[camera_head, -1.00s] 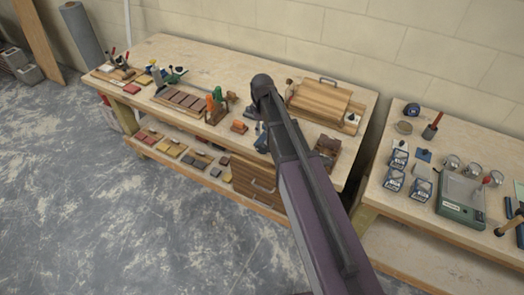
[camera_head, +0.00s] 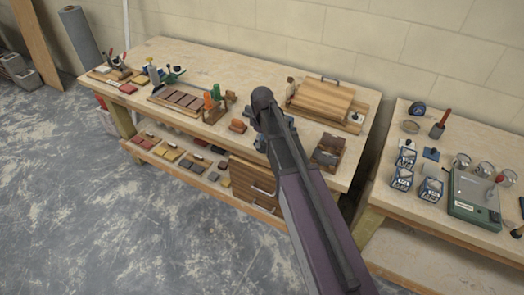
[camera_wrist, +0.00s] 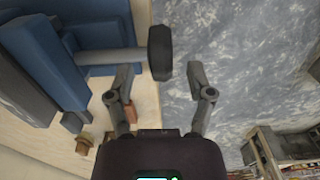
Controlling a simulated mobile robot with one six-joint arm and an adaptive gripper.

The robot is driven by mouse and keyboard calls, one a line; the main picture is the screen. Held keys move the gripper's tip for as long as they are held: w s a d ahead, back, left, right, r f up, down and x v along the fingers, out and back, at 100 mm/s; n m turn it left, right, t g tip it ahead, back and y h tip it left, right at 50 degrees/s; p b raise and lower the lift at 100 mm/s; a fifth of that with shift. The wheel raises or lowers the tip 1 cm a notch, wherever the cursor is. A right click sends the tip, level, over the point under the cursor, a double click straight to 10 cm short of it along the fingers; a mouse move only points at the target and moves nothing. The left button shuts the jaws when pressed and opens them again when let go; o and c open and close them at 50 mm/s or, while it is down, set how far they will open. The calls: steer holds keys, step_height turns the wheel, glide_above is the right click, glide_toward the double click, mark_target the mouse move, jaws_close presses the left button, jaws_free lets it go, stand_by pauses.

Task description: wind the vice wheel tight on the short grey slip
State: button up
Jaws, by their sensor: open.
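The blue vice (camera_wrist: 48,48) fills the left of the wrist view. Its screw bar runs right to a dark wheel (camera_wrist: 160,53), seen nearly edge-on. My gripper (camera_wrist: 163,78) is open and empty, its two fingers apart. The wheel lies just beyond the fingertips, nearer the left finger; contact cannot be told. In the head view, small blue parts of the vice (camera_head: 261,143) show around my arm, which hides the rest and my gripper. I cannot make out a short grey slip in the vice jaws.
A wooden board with a handle (camera_head: 322,98) lies behind my arm. A brown block (camera_head: 328,152) stands to its right. Tools and tiles fill the bench's left. A second bench (camera_head: 395,205) holds tubs and a green scale (camera_head: 474,200). The floor in front is clear.

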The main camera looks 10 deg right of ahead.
mark_target(262, 142)
steer(key=shift+f+b, duration=1.55)
steer(key=shift+f, duration=0.3)
jaws_close()
